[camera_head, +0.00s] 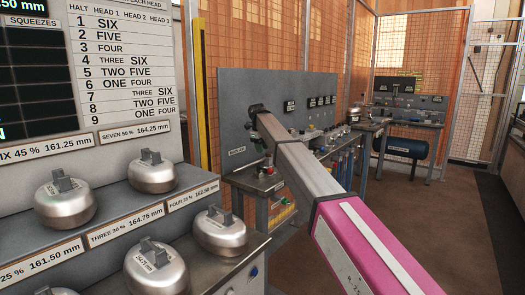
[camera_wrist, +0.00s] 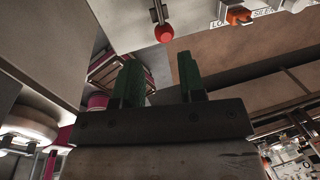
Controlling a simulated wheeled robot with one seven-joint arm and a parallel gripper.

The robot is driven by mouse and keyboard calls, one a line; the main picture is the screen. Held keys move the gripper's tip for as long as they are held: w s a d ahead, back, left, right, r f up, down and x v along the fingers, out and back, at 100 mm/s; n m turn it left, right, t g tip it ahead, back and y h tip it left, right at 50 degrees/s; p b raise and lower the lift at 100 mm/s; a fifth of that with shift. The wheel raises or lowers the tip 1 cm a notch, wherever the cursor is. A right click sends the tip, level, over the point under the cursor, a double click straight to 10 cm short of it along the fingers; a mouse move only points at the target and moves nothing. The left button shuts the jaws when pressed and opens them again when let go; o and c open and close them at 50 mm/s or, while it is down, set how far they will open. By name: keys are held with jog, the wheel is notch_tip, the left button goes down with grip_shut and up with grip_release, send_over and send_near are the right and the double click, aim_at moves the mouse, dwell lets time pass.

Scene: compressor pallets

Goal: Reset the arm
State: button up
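My gripper (camera_wrist: 159,78) shows in the wrist view with two dark green fingers standing apart. Nothing is seen between them. In the head view my arm, grey and pink, reaches from the bottom right up toward the middle. Its far end is in front of the grey panel of a workbench. The gripper hangs below that end and is too small there to make out clearly.
Silver domed weights (camera_head: 152,172) with grey handles stand on a stepped rack (camera_head: 185,178) at left. A workbench with a grey panel (camera_head: 235,100) stands beyond, before an orange mesh fence (camera_head: 270,40). Brown floor (camera_head: 445,220) is clear at right. A red knob (camera_wrist: 163,33) shows in the wrist view.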

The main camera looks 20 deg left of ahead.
jog(key=shift+f, duration=0.1)
jog(key=s+d+f+n, duration=0.3)
jog(key=d+f, duration=0.5)
jog(key=d, duration=0.3)
jog(key=s+d+f+n+g, duration=0.1)
jog(key=s+d+f+n, duration=0.25)
jog(key=d+f, duration=0.6)
jog(key=s+d+f+n, duration=0.2)
jog(key=d+f+n, duration=0.2)
jog(key=d+f, duration=0.55)
jog(key=s+d+f+n, duration=0.4)
jog(key=s+d, duration=0.4)
jog(key=d, duration=0.1)
jog(key=s+d+f+n, duration=0.3)
jog(key=s+d+f, duration=0.2)
jog(key=s+d, duration=0.4)
jog(key=s+d+f+n+g, duration=0.1)
jog(key=s+d+f+n, duration=0.3)
jog(key=s+d, duration=0.4)
jog(key=shift+s+d+f+n+y, duration=0.25)
jog(key=shift+d+n+y, duration=0.1)
jog(key=shift+d+y, duration=0.05)
